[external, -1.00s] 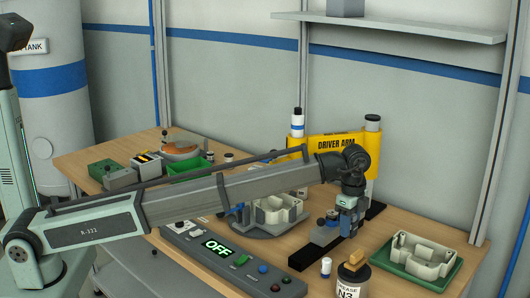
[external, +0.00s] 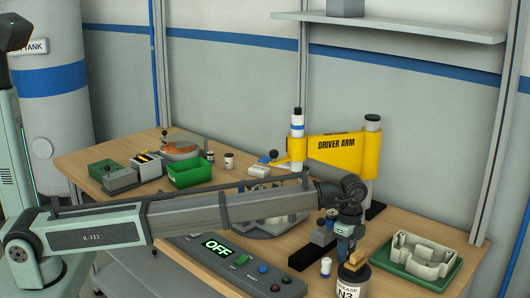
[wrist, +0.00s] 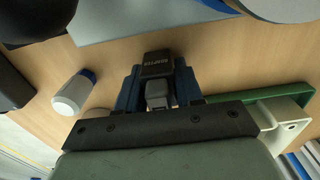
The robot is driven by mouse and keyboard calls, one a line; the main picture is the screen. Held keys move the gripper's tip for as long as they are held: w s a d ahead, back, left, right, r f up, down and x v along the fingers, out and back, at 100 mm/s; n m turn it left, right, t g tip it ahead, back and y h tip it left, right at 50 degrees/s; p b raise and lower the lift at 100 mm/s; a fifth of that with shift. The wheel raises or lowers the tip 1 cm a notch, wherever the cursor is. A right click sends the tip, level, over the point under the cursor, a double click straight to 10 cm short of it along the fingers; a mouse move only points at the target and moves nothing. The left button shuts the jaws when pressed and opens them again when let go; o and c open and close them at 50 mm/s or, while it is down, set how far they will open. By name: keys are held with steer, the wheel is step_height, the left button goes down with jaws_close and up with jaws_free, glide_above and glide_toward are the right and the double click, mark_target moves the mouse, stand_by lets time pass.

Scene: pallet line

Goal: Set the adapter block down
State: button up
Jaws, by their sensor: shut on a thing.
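My gripper (wrist: 157,88) shows in the wrist view with its two blue fingers shut on the adapter block (wrist: 157,64), a small black block with a pale label. A grey piece sits between the fingers nearer the camera. In the external view my gripper (external: 344,250) points down over the right front of the bench, just behind the grease jar (external: 352,284). The adapter block cannot be made out there. I cannot tell whether it touches the bench top.
A green tray (external: 396,268) with a pale housing lies to the right. The control panel (external: 258,270) reads OFF. Some bare bench lies between gripper and tray.

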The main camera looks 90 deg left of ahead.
steer(key=shift+f, duration=0.1)
steer(key=o, duration=1.1)
step_height(320, 180, up, 12)
steer(key=shift+r, duration=0.1)
